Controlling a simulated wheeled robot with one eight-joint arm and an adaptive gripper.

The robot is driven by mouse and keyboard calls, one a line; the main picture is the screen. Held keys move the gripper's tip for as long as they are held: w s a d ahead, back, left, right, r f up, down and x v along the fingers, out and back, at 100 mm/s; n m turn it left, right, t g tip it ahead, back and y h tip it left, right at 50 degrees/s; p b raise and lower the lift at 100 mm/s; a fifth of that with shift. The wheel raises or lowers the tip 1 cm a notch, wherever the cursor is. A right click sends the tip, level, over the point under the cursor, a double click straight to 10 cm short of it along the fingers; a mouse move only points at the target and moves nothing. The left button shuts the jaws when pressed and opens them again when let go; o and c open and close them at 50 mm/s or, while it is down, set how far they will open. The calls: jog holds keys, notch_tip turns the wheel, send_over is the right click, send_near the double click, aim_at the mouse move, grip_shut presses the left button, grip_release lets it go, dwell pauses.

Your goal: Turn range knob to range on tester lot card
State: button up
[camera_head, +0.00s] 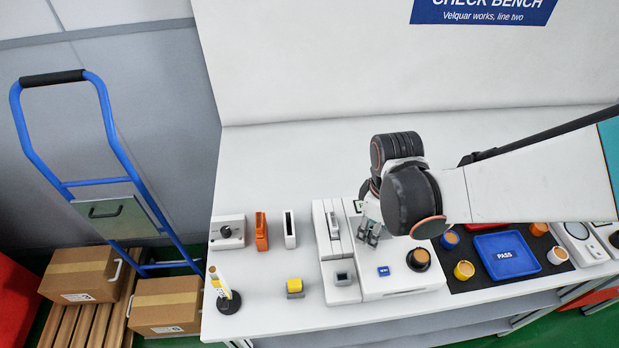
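A white tester (398,284) stands on the bench with a blue label on its front. A round dark knob with an orange-brown top (418,259) sits on its right side. A small grey box (227,232) at the bench's left also carries a dark round dial; I cannot tell which is the range knob. My gripper (371,232) points down over the back of the tester, left of the orange-topped knob and apart from it. Its fingers look empty, but their gap is too small to judge. My arm hides part of the tester's back. No lot card is readable.
An orange holder (261,231), a white holder (290,229), a yellow-topped block (295,288) and a black-based stand (229,302) are left of the tester. A blue PASS tray (506,255) and several cups lie right on a black mat (471,286). The back left bench is clear.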

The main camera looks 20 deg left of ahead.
jog(key=shift+s+a, duration=0.1)
jog(key=shift+s, duration=0.05)
jog(key=shift+s, duration=0.1)
grip_shut()
